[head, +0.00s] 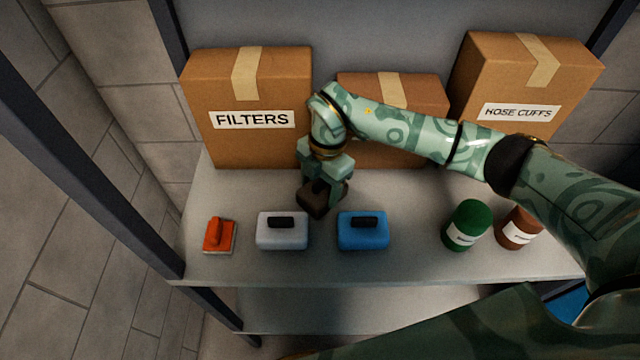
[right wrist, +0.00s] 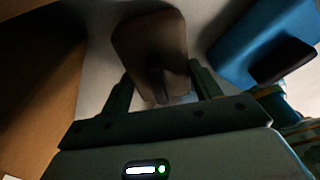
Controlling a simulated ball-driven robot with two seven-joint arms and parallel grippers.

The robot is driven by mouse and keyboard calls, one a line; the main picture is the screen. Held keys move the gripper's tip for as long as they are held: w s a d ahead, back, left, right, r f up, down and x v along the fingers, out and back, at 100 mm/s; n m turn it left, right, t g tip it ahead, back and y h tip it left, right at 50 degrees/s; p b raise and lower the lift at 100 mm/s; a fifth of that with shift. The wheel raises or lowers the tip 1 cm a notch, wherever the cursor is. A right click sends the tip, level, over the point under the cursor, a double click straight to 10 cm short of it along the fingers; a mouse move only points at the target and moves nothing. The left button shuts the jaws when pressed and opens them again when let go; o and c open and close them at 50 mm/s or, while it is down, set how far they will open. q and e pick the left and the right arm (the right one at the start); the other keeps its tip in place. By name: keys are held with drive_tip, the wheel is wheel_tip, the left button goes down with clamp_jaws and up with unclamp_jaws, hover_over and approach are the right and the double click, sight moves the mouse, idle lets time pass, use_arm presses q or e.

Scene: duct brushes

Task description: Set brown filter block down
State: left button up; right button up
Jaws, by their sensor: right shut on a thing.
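The brown filter block (head: 320,201) is a dark brown block at the middle of the shelf, behind the white and blue blocks. It also shows in the right wrist view (right wrist: 148,42). My right gripper (head: 326,184) comes down on it from above and is shut on it. In the right wrist view its fingers (right wrist: 162,88) lie on either side of a darker part of the block. Whether the block touches the shelf cannot be told. My left gripper is not in view.
A white block (head: 283,238), a blue block (head: 363,238) and an orange brush (head: 218,236) stand along the shelf front (head: 410,268). A green jar (head: 466,226) and a brown jar (head: 518,230) stand right. Cartons marked FILTERS (head: 250,150) and HOSE CUFFS (head: 530,75), plus another carton (head: 400,90), line the back.

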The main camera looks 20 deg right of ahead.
drive_tip(key=o, duration=1.5)
drive_tip(key=shift+f, duration=0.1)
drive_tip(key=shift+c, duration=0.2)
wheel_tip(320, 180, up, 12)
drive_tip(key=d, duration=0.1)
drive_tip(key=shift+w+d+p, duration=0.3)
drive_tip(key=shift+w+d, duration=0.05)
drive_tip(key=shift+w, duration=0.1)
